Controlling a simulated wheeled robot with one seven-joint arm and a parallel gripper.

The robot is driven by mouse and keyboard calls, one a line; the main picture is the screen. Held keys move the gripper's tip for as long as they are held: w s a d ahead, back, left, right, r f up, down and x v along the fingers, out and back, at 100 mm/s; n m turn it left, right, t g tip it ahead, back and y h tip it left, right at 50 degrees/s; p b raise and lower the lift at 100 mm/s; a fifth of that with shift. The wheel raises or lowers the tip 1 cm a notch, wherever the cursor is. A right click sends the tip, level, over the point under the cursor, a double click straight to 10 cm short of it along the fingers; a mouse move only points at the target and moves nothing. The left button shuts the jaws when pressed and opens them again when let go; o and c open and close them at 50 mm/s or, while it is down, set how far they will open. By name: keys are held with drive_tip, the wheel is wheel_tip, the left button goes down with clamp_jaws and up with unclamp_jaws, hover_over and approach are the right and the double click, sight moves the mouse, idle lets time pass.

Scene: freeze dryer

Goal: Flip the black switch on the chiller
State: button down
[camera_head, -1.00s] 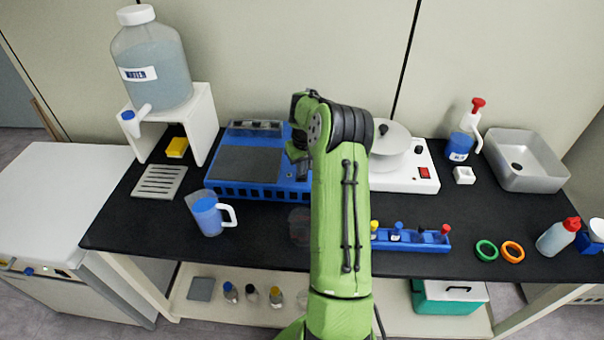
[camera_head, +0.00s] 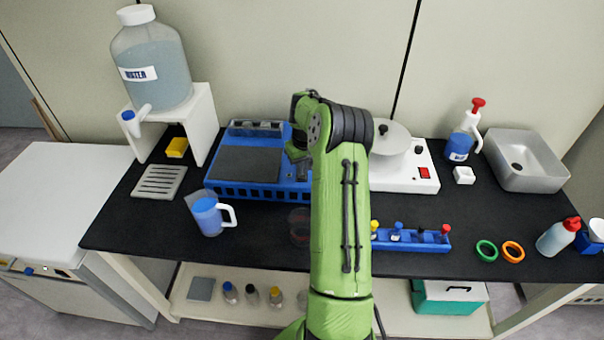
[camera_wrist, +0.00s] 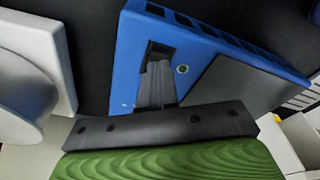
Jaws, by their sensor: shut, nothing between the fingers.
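The blue box-shaped unit with a grey top panel, which I take to be the chiller (camera_head: 240,188), stands on the black bench left of my arm. It also fills the middle of the wrist view (camera_wrist: 140,35). A small black part, likely the switch (camera_wrist: 158,46), shows on its top beside a small round green-grey button. My gripper (camera_wrist: 157,66) is shut and empty, with its fingertips at or right over this black part. I cannot tell if they touch it. The fingers partly hide the switch, so its position is unclear. In the head view my arm hides most of the gripper.
A white unit with a round top and red switch (camera_head: 424,172) stands close right of my arm. A blue tube rack (camera_head: 412,240) and a blue-filled jug (camera_head: 208,216) are in front. A large bottle (camera_head: 152,65) on a white stand is at left.

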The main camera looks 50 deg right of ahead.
drive_tip(key=shift+f+b, duration=0.55)
drive_tip(key=shift+f, duration=0.3)
idle(0.4)
wheel_tip(320, 180, up, 7)
drive_tip(key=p, duration=0.5)
idle(0.6)
